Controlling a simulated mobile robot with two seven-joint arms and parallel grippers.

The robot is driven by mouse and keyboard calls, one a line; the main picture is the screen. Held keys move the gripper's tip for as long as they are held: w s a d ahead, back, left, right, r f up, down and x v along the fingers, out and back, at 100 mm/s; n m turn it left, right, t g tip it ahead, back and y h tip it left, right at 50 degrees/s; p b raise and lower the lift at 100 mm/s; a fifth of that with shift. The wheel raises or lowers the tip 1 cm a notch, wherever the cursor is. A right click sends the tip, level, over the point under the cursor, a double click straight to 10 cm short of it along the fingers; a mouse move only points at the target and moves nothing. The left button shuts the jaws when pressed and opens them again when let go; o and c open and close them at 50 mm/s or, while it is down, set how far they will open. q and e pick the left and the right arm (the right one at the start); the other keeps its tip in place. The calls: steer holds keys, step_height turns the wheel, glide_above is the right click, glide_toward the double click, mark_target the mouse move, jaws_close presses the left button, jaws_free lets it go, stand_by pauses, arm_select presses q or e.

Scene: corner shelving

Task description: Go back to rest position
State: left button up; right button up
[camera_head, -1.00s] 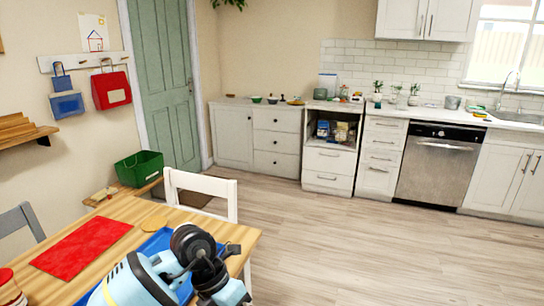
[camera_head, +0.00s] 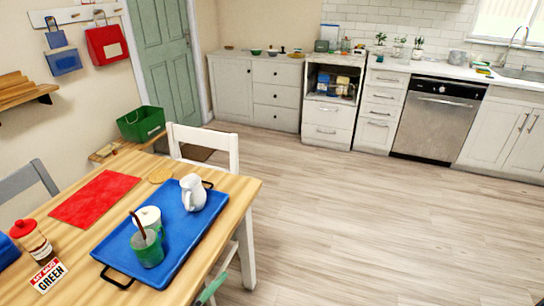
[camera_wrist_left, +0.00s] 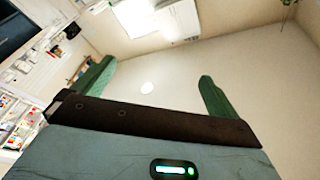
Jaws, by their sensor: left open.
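In the left wrist view my left gripper (camera_wrist_left: 152,84) has its two green fingers wide apart, with nothing between them. It faces the pale ceiling and upper walls. In the head view neither gripper shows clearly; a small green piece (camera_head: 212,289) at the bottom edge is cut off, and I cannot tell what it is. On the table a blue tray (camera_head: 184,246) carries a white jug (camera_head: 193,193), a white cup (camera_head: 147,218) and a green mug (camera_head: 148,250) with a brown stick-like thing in it.
A green crate (camera_head: 141,123) is by the wall. The floor (camera_head: 370,230) to the right is clear.

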arm_select(q)
steer(key=s+a+f+n+g+y, duration=0.3)
steer(key=s+a+f+n+y, duration=0.2)
steer(key=s+f, duration=0.4)
steer(key=s+a+f+n+g+y+p, duration=0.1)
steer(key=s+a+f+n+g+y, duration=0.3)
steer(key=s+a+f+n, duration=0.4)
steer(key=s+f+y, duration=0.1)
steer(key=s, duration=0.3)
steer(key=shift+s+f+y, duration=0.3)
steer(key=shift+f, duration=0.1)
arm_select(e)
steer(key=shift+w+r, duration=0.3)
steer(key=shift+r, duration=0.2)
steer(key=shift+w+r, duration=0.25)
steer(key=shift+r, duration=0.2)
arm_select(q)
steer(key=shift+a, duration=0.1)
